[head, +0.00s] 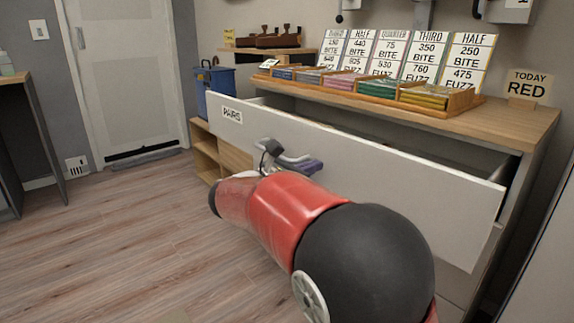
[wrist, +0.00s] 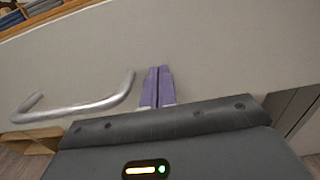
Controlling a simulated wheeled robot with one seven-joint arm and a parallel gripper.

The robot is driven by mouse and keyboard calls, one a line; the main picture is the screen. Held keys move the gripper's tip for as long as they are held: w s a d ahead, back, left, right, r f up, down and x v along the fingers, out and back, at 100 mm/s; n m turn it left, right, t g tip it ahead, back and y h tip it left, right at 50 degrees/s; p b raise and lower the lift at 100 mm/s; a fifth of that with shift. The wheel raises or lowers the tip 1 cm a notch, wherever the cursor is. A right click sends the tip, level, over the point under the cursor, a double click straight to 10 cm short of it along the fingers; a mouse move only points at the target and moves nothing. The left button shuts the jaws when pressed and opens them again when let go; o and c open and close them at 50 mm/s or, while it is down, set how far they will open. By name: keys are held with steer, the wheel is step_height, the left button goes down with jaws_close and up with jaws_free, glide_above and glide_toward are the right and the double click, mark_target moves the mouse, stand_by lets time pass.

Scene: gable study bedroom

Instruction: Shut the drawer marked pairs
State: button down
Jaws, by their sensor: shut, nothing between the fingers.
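The drawer marked PAIRS (head: 390,176) stands pulled out of the wooden-topped cabinet, with its dark inside showing behind the white front. Its label (head: 232,115) is at the left end of the front. The curved metal handle (head: 286,157) is partly hidden by my arm; in the wrist view the handle (wrist: 85,108) lies left of my fingers. My gripper (head: 314,166) is at the drawer front beside the handle. In the wrist view the purple fingers of my gripper (wrist: 159,70) are together and empty, pointing at the white front. I cannot tell whether they touch it.
The cabinet top (head: 510,113) carries a wooden tray of coloured packets (head: 400,92), price boards (head: 415,54) and a TODAY RED sign (head: 528,87). A blue bin (head: 216,80) stands left of the cabinet. The wood floor (head: 120,230) at left is clear.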

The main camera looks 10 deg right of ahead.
steer(key=p+x, duration=0.4)
steer(key=x, duration=1.5)
steer(key=shift+w+d, duration=0.15)
steer(key=shift+w+d+r, duration=0.1)
steer(key=shift+d+r, duration=0.1)
steer(key=shift+r, duration=0.1)
